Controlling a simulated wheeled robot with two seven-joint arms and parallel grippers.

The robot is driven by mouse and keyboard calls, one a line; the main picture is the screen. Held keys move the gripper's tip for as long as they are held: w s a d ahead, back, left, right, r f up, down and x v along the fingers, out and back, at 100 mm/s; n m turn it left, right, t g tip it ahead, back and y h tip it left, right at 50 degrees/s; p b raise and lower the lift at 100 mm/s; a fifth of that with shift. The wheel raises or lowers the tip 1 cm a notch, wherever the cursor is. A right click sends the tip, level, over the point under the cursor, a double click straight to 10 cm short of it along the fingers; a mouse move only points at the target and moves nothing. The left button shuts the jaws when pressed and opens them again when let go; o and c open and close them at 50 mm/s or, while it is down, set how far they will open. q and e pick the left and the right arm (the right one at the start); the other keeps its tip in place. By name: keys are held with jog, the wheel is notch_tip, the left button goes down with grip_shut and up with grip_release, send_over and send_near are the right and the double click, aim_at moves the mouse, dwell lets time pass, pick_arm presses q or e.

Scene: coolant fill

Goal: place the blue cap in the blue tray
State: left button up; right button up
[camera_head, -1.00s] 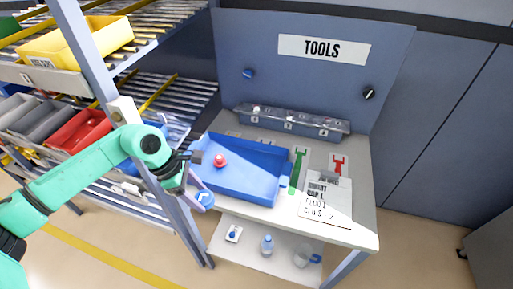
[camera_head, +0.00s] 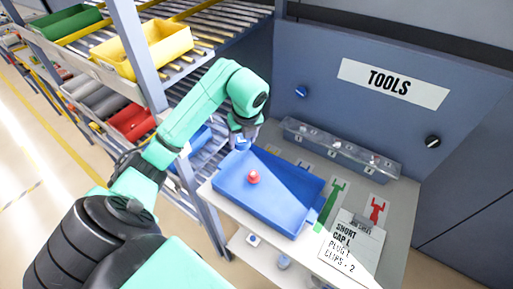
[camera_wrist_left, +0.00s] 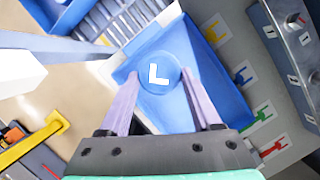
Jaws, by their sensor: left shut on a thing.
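The blue cap (camera_wrist_left: 158,72) is round with a white L on its top. My left gripper (camera_wrist_left: 160,84) is shut on it, one finger on each side. In the head view the left gripper (camera_head: 242,134) points down with the cap (camera_head: 243,144) at its tips, at the back left corner of the blue tray (camera_head: 290,224). The tray also shows behind the cap in the left wrist view (camera_wrist_left: 228,105). Whether the cap touches the tray rim I cannot tell. My right gripper is not in view.
A red knob-like piece (camera_head: 253,178) lies in the tray. A clear-lidded rack (camera_head: 340,150) stands behind it, and a printed card (camera_head: 352,243) lies to the right. Shelving with a yellow bin (camera_head: 142,52) rises at the left. The tray's right part is clear.

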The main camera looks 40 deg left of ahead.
aim_at(243, 145)
pick_arm(q)
jog(key=f, duration=0.3)
jog(key=shift+s+d+f, duration=0.1)
jog(key=shift+s+f, duration=0.15)
jog(key=shift+f, duration=0.15)
jog(key=shift+f+p, duration=0.75)
jog(key=shift+f, duration=0.15)
notch_tip(243, 145, down, 8)
jog(key=shift+w+f+p, duration=0.1)
jog(key=shift+w+p, duration=0.05)
jog(key=shift+p, duration=0.85)
grip_shut()
jog(key=shift+s+f, duration=0.2)
jog(key=o, duration=1.1)
grip_release()
jog(key=shift+o, duration=1.1)
jog(key=shift+w+f, duration=0.1)
jog(key=shift+w, duration=0.35)
jog(key=shift+s+r, duration=0.15)
jog(key=shift+r, duration=0.15)
jog(key=b+v, duration=0.2)
jog(key=v, duration=0.9)
jog(key=shift+r+b, duration=0.3)
jog(key=shift+r, duration=0.05)
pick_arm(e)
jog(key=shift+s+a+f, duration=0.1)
